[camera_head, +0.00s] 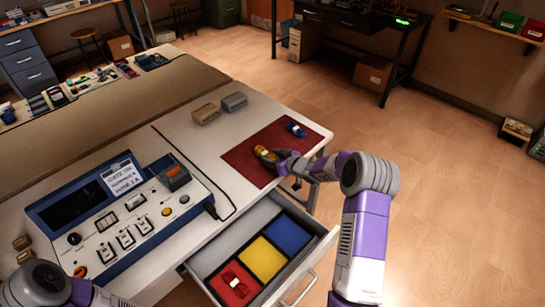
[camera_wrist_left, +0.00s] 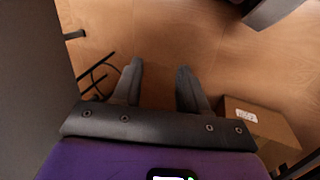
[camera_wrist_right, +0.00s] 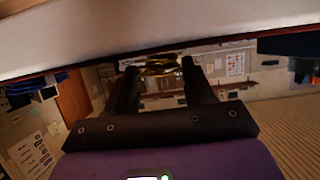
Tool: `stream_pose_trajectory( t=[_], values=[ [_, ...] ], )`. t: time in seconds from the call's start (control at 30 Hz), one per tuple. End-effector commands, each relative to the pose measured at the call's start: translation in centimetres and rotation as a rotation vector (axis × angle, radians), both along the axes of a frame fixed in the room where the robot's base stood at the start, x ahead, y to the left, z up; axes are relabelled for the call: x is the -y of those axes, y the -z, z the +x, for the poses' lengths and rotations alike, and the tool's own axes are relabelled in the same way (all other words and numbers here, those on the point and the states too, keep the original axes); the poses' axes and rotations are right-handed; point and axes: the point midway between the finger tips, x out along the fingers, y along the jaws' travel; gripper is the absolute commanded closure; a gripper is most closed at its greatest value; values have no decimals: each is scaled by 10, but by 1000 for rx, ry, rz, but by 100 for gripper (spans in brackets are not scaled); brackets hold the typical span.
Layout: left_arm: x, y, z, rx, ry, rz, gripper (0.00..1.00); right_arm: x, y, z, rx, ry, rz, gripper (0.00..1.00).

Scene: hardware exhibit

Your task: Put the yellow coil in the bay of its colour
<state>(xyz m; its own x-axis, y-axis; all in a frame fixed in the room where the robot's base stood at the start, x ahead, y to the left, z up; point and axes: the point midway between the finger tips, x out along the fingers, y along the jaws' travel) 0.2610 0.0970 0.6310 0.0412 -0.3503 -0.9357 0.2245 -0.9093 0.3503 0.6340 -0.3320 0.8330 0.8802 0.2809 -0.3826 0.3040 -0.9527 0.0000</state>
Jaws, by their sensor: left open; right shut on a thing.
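The yellow coil (camera_head: 264,153) is at the dark red mat (camera_head: 245,158) on the white bench. My right gripper (camera_head: 276,157) is shut on it; the coil also shows between the fingertips in the right wrist view (camera_wrist_right: 158,66). I cannot tell whether the coil still touches the mat. The open drawer (camera_head: 318,229) below has a red bay, an empty yellow bay (camera_head: 263,259) and an empty blue bay (camera_head: 287,235). A red coil (camera_head: 235,284) lies in the red bay. My left gripper (camera_wrist_left: 159,82) is open and empty above the floor.
A blue coil (camera_head: 297,129) lies on the mat's far part. Two small blocks, one tan (camera_head: 206,114) and one grey (camera_head: 234,102), stand behind the mat. A blue-framed control console (camera_head: 120,215) with a cable fills the bench's left side. Open floor lies to the right.

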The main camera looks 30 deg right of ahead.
Motion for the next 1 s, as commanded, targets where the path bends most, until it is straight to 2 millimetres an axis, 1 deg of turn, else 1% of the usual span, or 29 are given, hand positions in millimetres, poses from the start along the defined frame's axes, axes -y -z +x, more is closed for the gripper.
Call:
stream_pose_trajectory(
  t=[0.17,0.2,0.33,0.6,0.73,0.87,1.0],
  values=[
    [0,3,0,0,0,0,57,0,5,0,0,0,0,77],
    [0,3,0,0,0,0,57,0,4,0,0,0,0,43],
    [0,2,0,0,0,0,57,0,4,0,0,0,0,23],
    [0,3,0,0,0,0,57,0,4,0,0,0,0,22],
    [0,9,0,0,0,0,57,0,5,0,2,-1,-1,22],
    [0,-1,0,0,0,0,57,7,-7,-19,0,1,1,22],
    [0,-12,0,0,0,0,57,11,-25,-39,0,1,1,22]
  ],
)
